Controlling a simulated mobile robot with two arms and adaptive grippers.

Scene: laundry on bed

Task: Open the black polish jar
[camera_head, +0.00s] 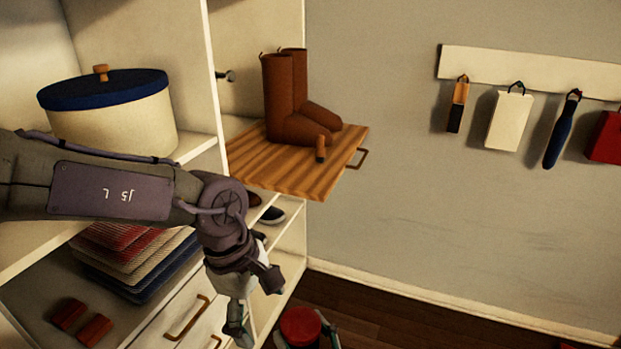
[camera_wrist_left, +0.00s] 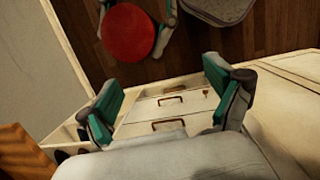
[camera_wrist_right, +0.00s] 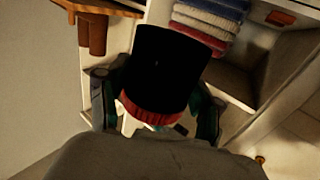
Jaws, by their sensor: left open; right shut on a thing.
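A black jar with a red lid (camera_head: 301,327) is at the bottom of the head view. My right gripper (camera_head: 306,343) is shut on it, with a finger on each side. In the right wrist view the jar's black body (camera_wrist_right: 165,65) fills the space between the fingers, with its red part nearest the wrist. In the left wrist view the round red lid (camera_wrist_left: 130,32) faces the camera. My left gripper (camera_head: 254,303) is open and empty, pointing down beside the jar and apart from it. Its spread fingers (camera_wrist_left: 165,105) show drawers beyond them.
Wooden pull-out shelf (camera_head: 335,178) with brown boots (camera_head: 289,100) juts out behind my left arm. Left shelves hold a blue-lidded cream box (camera_head: 112,120), folded cloths (camera_head: 135,262) and red rolls (camera_head: 82,322). Drawers (camera_head: 185,325) are close to my left gripper. Items hang on a wall rack (camera_head: 540,72).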

